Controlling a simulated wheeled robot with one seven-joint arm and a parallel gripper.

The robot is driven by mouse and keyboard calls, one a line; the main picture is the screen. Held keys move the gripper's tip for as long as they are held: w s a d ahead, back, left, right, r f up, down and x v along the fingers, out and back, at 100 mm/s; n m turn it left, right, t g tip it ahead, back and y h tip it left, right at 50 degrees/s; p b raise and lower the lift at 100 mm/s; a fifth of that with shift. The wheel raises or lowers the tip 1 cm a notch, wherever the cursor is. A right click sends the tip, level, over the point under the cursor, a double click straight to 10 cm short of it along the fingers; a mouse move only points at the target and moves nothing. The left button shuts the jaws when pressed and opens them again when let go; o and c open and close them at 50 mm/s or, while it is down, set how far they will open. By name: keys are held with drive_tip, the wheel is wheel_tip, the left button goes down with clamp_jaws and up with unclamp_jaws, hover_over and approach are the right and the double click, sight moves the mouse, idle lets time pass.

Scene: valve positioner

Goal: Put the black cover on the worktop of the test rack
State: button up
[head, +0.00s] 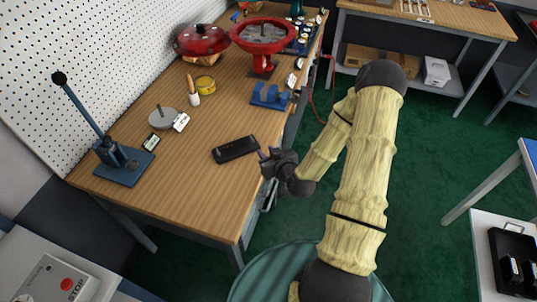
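A flat black rectangular piece (236,150), which looks like the black cover, lies on the wooden worktop (205,190) near its right edge. My gripper (265,158) is just right of the black piece, at the worktop's edge, with its fingers towards it. The gripper is small and dark here, so I cannot tell whether its fingers are open or shut, or whether they touch the piece. I cannot tell for sure which bench is the test rack.
A blue lever press (122,160), a grey disc with a post (162,119), a blue vise-like block (270,96), a yellow tin (204,85) and red round valve parts (262,35) stand on the worktop. A second bench (430,15) is at the back right. Green floor lies between.

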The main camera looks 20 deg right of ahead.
drive_tip(key=s+a+r+m+g+h, duration=0.1)
drive_tip(key=s+a+r+g+h, duration=0.1)
drive_tip(key=s+r+g, duration=0.8)
drive_tip(key=s+a+r, duration=0.1)
drive_tip(key=s+r, duration=0.4)
drive_tip(key=s, duration=0.2)
drive_tip(key=shift+s+a+m+g, duration=0.2)
drive_tip(key=shift+m+g, duration=0.1)
drive_tip(key=shift+m, duration=0.1)
drive_tip(key=shift+o, duration=0.4)
drive_tip(key=shift+r, duration=0.1)
